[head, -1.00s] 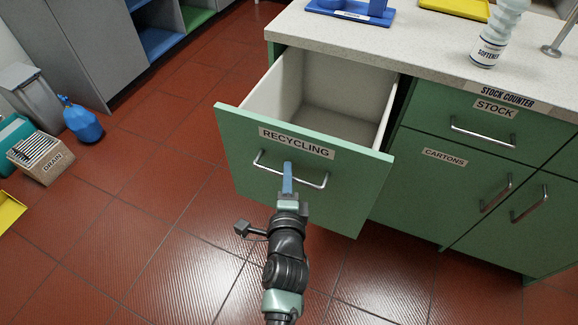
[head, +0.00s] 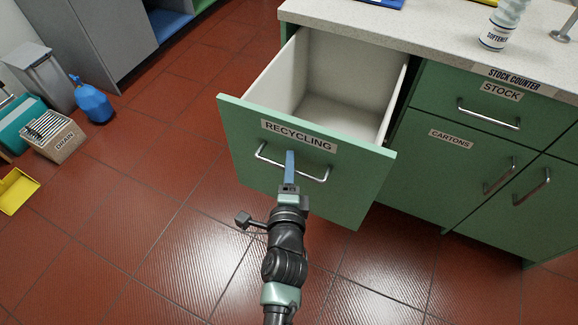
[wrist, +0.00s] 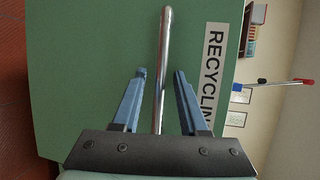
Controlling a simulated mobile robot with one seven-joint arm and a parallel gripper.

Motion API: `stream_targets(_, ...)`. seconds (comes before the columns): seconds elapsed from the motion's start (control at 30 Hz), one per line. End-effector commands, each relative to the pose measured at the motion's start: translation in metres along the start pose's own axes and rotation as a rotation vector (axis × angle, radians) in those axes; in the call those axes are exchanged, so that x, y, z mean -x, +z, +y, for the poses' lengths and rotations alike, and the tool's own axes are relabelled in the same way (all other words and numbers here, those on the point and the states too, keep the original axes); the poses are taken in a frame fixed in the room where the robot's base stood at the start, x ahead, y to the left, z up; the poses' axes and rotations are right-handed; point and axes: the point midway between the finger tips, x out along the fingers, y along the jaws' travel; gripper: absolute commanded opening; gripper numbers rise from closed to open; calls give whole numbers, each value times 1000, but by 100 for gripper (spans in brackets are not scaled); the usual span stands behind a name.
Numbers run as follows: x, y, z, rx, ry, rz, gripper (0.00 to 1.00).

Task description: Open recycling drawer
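The recycling drawer (head: 250,125) stands pulled well out of the counter, its green front labelled RECYCLING and its pale inside empty where visible. Its silver bar handle (head: 263,158) runs across the front; in the wrist view the handle (wrist: 162,50) appears upright. My gripper (head: 290,155) is at the middle of this handle. In the wrist view my gripper (wrist: 160,74) has its two blue fingers apart, one on each side of the bar, with a visible gap to each. The fingers are around the handle but not closed on it.
The STOCK drawer (head: 465,95) and CARTONS door (head: 440,175) to the right are shut. A softener bottle (head: 502,28) stands on the counter (head: 420,35). The tiled floor around my arm is clear.

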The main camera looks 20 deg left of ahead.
Motion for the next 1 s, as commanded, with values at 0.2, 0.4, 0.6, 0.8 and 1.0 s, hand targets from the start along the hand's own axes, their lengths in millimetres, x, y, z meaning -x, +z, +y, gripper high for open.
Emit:
stream_targets(0.2,0,0,0,0,0,0,45)
stream_targets(0.4,8,0,1,-1,2,0,45)
stream_targets(0.6,40,0,2,-2,4,0,45)
stream_targets(0.8,79,0,2,0,4,0,45)
stream_targets(1.0,111,0,2,0,3,-1,45)
